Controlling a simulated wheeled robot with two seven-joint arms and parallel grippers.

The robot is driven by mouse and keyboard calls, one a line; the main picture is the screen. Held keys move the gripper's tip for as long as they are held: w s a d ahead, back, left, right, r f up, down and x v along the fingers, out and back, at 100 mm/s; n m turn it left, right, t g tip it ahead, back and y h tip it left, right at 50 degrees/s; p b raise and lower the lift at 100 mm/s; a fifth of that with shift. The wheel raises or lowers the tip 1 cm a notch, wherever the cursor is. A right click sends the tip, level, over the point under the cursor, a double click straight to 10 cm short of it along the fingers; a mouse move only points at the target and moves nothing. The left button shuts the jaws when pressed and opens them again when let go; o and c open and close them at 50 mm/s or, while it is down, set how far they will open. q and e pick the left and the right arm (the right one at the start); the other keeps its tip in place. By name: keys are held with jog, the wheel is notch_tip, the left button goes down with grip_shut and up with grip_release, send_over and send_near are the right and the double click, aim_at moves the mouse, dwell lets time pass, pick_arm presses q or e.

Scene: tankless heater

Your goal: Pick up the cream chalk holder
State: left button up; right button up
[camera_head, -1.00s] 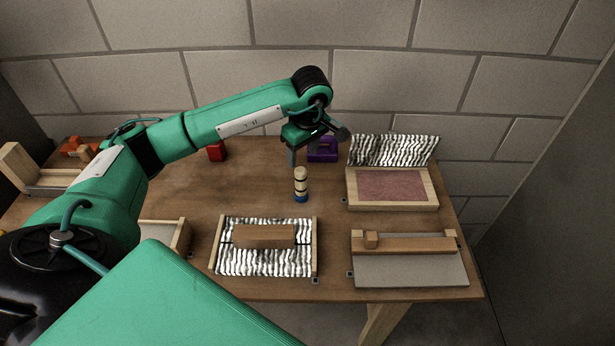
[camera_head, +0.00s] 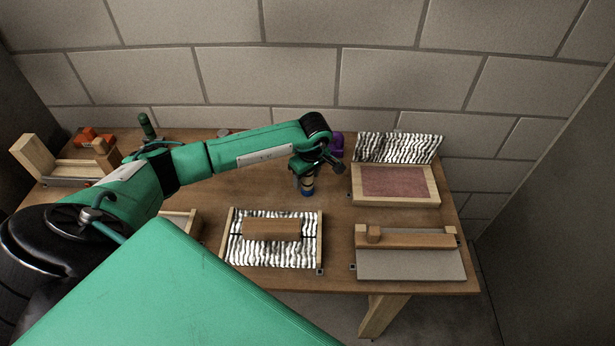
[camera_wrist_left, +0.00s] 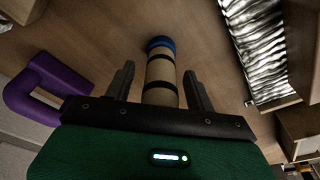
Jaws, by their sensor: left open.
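The cream chalk holder (camera_head: 307,187) stands upright on the wooden table, a cream cylinder with black bands and a blue end. In the head view its upper part is hidden behind my left gripper (camera_head: 305,176). In the left wrist view the chalk holder (camera_wrist_left: 160,70) shows between the two dark fingers of my left gripper (camera_wrist_left: 159,72). The fingers are open, with a gap on each side of it. My right gripper is not in view.
A purple object (camera_head: 337,146) stands close behind my left gripper and also shows in the left wrist view (camera_wrist_left: 45,88). A striped tray with a wooden block (camera_head: 271,229) lies in front. A framed reddish pad (camera_head: 395,182) and a grey board (camera_head: 410,265) lie to the right.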

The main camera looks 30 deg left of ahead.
pick_arm(q)
jog(key=c, duration=1)
jog(key=shift+c, duration=0.2)
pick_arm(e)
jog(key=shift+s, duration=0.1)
pick_arm(q)
jog(key=shift+r, duration=0.1)
